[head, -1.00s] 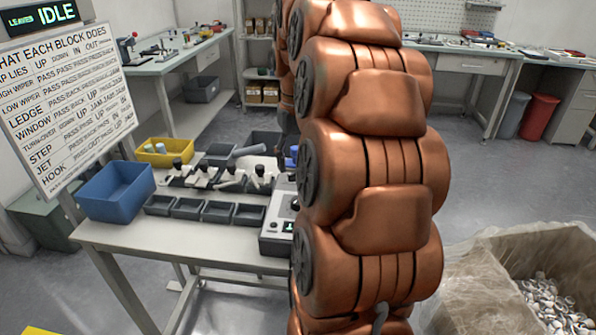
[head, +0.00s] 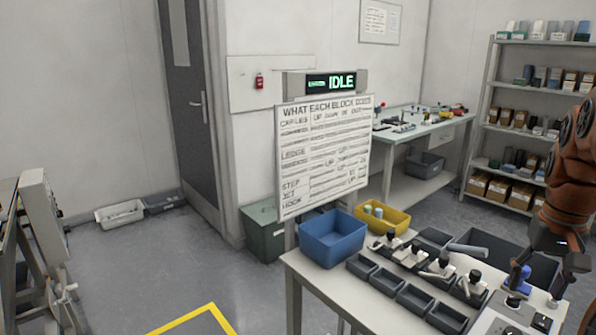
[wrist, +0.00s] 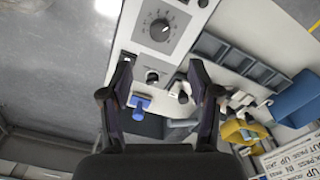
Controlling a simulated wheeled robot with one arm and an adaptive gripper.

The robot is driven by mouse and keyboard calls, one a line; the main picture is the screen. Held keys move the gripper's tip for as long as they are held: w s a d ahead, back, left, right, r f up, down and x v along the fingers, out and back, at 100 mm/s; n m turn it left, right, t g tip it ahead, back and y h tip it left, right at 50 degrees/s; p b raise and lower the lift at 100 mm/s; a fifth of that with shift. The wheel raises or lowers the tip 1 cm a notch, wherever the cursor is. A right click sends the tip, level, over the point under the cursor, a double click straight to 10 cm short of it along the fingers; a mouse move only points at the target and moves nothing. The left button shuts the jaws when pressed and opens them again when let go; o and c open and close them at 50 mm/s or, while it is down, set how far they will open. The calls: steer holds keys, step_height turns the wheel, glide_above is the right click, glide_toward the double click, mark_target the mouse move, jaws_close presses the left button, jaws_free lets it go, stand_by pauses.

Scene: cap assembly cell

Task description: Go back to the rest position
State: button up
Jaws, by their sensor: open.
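My gripper (wrist: 160,82) is open and empty in the wrist view, its two dark fingers apart above the table. In the head view my gripper shows small at the right edge, over the right end of the white table (head: 312,278). A blue-topped part (wrist: 140,103) and a grey control box with a round dial (wrist: 160,28) lie beneath the fingers in the wrist view. I see nothing between the fingertips.
On the table stand a blue bin (head: 333,238), a yellow bin (head: 393,218), several small dark trays (head: 415,299) and a row of black-knobbed blocks (head: 440,263). A sign board (head: 325,155) stands behind, under an IDLE display (head: 331,83). Floor at left is open.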

steer(key=s+a+f+n+g, duration=0.1)
steer(key=s+a+f+n, duration=0.15)
steer(key=a, duration=0.55)
steer(key=s+a+f+n, duration=0.1)
steer(key=a+f, duration=0.2)
steer(key=a, duration=0.6)
steer(key=s+a+f+n+g, duration=0.1)
steer(key=s+a+f, duration=0.4)
steer(key=s, duration=0.2)
steer(key=s+a+f+n+g, duration=0.1)
steer(key=s+a+f, duration=0.4)
steer(key=s, duration=0.3)
step_height(320, 180, up, 14)
steer(key=w+t+p, duration=0.1)
steer(key=p, duration=1.1)
steer(key=shift+a, duration=0.2)
steer(key=shift+w+f, duration=0.15)
